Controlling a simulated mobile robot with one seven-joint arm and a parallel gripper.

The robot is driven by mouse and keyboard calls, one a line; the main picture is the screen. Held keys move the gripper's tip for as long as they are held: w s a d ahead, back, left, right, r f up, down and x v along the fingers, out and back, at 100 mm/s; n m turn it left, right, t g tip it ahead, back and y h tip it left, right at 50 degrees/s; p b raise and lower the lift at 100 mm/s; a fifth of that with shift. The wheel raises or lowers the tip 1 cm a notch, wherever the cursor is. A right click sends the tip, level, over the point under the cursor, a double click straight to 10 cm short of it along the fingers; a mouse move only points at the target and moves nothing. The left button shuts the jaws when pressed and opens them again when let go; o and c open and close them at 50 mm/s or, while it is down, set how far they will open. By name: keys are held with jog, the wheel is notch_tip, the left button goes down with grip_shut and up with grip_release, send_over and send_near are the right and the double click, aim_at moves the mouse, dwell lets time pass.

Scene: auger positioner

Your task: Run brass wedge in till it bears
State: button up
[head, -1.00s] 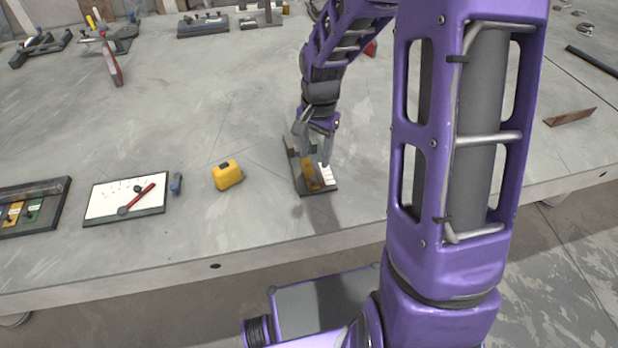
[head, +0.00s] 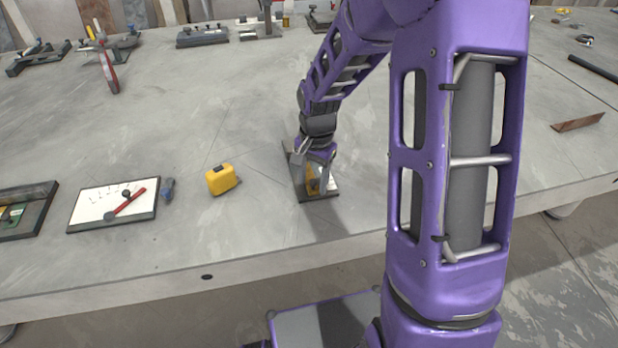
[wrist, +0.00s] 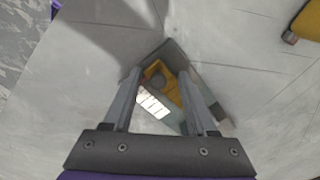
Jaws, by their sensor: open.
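A small dark-based fixture (head: 299,188) lies on the grey table near its front edge. It bears a yellow-brown, brass-coloured block (head: 312,187), which I take for the wedge, and a white marked strip beside it. In the wrist view the brass-coloured block (wrist: 172,85) shows between the fingers, with a dark round spot on it, and the white strip (wrist: 152,104) is nearer my palm. My gripper (head: 318,165) is open, pointing down over the fixture, its fingertips (wrist: 160,75) on either side of the block. Finger contact and the wedge's bearing face cannot be made out.
A yellow tape measure (head: 222,179) is left of the fixture. Tools line the back. A brown strip (head: 577,122) lies at right. Bare table surrounds the fixture.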

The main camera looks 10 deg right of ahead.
jog(key=shift+s+f, duration=0.3)
jog(key=shift+f, duration=0.05)
jog(key=shift+c, duration=0.3)
jog(key=shift+f, duration=0.1)
jog(key=c, duration=0.8)
jog(key=shift+c, duration=0.2)
jog(key=shift+w, duration=0.65)
jog(key=o, duration=1.4)
jog(key=shift+o, duration=0.2)
jog(key=shift+a, duration=0.1)
